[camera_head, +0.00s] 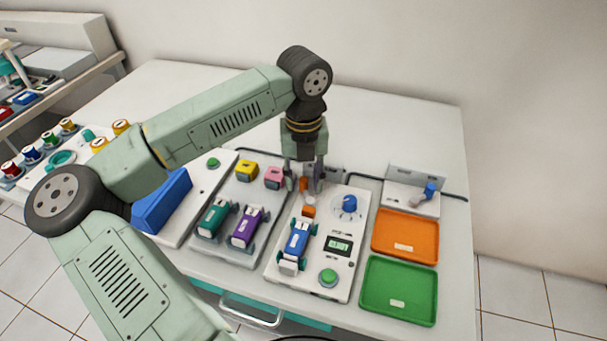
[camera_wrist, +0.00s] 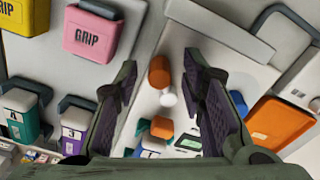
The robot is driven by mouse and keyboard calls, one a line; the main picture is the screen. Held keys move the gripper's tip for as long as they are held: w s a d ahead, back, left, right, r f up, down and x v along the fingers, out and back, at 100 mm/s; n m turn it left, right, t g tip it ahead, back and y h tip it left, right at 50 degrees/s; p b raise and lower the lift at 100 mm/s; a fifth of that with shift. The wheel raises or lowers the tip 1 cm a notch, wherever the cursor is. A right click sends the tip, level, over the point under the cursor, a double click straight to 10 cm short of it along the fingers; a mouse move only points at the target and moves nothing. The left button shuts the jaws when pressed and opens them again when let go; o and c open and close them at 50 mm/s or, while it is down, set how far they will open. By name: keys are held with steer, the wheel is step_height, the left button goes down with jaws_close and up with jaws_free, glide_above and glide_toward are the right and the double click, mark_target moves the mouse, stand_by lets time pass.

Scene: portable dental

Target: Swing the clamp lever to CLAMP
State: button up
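The control unit (camera_head: 283,278) is a white panel in the middle of the table. An upright orange knob (camera_head: 304,184) near its back edge looks like the clamp lever's handle; a pale round piece (camera_wrist: 168,99) is beside it. The knob shows clearly in the wrist view (camera_wrist: 158,72). My gripper (camera_head: 305,183) points down over the back of the panel. In the wrist view my gripper (camera_wrist: 160,78) is open, with the orange knob between the lines of its fingers. I cannot tell if either finger touches it. No CLAMP label is readable.
The panel also carries a blue dial (camera_head: 348,205), a display (camera_head: 338,245), a green button (camera_head: 328,278) and a blue cartridge (camera_head: 296,240). Left are yellow (camera_head: 246,170) and pink (camera_head: 274,178) blocks. Orange (camera_head: 404,255) and green (camera_head: 375,303) trays lie right.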

steer(key=shift+c, duration=0.3)
jaws_close()
stand_by(0.3)
